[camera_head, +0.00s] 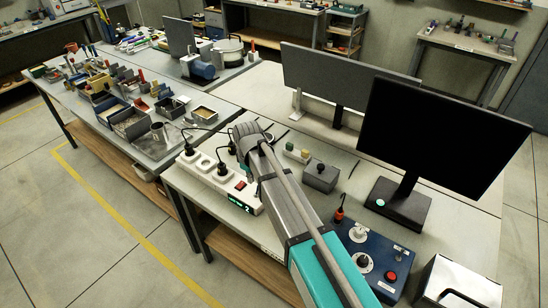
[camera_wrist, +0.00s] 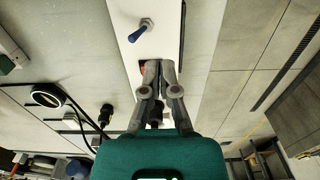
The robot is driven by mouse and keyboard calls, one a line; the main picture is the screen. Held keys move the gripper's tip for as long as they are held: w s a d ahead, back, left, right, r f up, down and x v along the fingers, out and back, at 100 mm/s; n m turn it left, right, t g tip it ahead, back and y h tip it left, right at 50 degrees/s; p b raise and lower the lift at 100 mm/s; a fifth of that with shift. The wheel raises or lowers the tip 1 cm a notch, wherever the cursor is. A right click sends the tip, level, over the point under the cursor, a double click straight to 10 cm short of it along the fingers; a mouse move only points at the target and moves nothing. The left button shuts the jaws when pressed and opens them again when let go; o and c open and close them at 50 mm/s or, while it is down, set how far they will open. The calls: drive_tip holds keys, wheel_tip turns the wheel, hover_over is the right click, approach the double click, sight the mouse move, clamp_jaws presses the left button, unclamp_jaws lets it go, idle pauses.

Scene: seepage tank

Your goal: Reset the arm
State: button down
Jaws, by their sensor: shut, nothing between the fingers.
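My arm (camera_head: 292,205) reaches over the front bench from the lower right in the head view. My gripper (camera_wrist: 158,66) shows in the wrist view with its two grey fingers together and nothing between them. Its tips are over a white panel (camera_wrist: 150,14), close to a red part (camera_wrist: 142,68) that they partly cover. I cannot tell whether they touch it. A blue toggle switch (camera_wrist: 140,31) stands on the panel beyond the tips. In the head view I cannot make out the fingers clearly.
A white power strip (camera_head: 205,172) with black plugs lies left of my arm. A blue control box (camera_head: 368,258) with a red button and a black monitor (camera_head: 438,135) stand to the right. A small grey box (camera_head: 320,177) is close by. Trays and tools crowd the left bench (camera_head: 88,112).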

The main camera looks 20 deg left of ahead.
drive_tip(key=s+d+m, duration=0.2)
drive_tip(key=d+m, duration=0.5)
drive_tip(key=d, duration=1.6)
drive_tip(key=s+d+m, duration=0.2)
drive_tip(key=d+m, duration=0.5)
drive_tip(key=d, duration=1.7)
drive_tip(key=shift+s+m, duration=0.3)
drive_tip(key=shift+m, duration=0.1)
drive_tip(key=shift+d, duration=0.1)
